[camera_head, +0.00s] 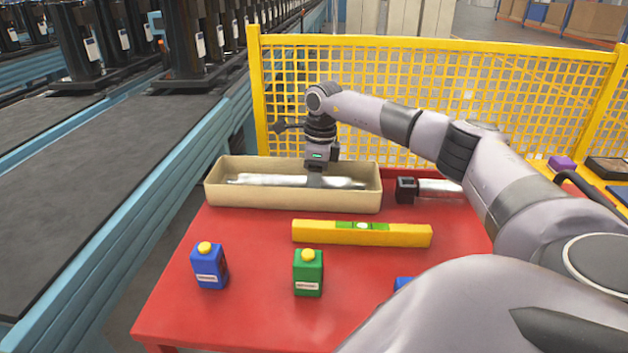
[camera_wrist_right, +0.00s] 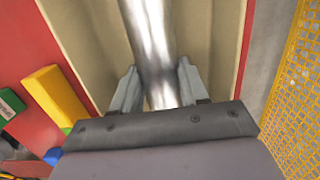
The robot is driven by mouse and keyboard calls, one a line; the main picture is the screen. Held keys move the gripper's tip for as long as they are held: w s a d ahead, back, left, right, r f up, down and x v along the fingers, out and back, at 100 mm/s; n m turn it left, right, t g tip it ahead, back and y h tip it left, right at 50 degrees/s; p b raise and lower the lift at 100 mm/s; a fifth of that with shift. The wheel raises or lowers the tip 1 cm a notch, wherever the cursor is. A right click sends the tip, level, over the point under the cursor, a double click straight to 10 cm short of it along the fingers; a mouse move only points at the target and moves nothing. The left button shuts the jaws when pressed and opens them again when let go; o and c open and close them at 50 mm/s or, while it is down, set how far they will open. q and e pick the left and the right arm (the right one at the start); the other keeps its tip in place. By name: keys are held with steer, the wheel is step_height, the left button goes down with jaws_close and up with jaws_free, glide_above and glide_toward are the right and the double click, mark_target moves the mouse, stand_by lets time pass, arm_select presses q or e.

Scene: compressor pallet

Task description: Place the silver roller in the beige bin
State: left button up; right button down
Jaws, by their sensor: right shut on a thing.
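The beige bin (camera_head: 293,199) stands at the back left of the red table. The silver roller (camera_head: 268,181) lies lengthwise inside the bin's walls in the head view; whether it touches the bin floor I cannot tell. My right gripper (camera_head: 315,178) reaches down over the bin and is shut on the roller near its middle. In the right wrist view the roller (camera_wrist_right: 152,45) runs between the two fingers of the right gripper (camera_wrist_right: 156,88), with the beige bin (camera_wrist_right: 85,40) on both sides of it. My left gripper is not in view.
A yellow level (camera_head: 320,233) lies in front of the bin. A blue bottle (camera_head: 208,266) and a green bottle (camera_head: 308,273) stand nearer. A black-ended silver tool (camera_head: 430,190) lies right of the bin. A yellow mesh fence (camera_head: 400,90) rises behind the table.

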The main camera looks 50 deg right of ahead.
steer(key=c, duration=0.6)
jaws_free()
steer(key=shift+o, duration=0.2)
step_height(320, 180, up, 12)
steer(key=p, duration=0.1)
steer(key=shift+s+d, duration=0.4)
steer(key=shift+s, duration=0.05)
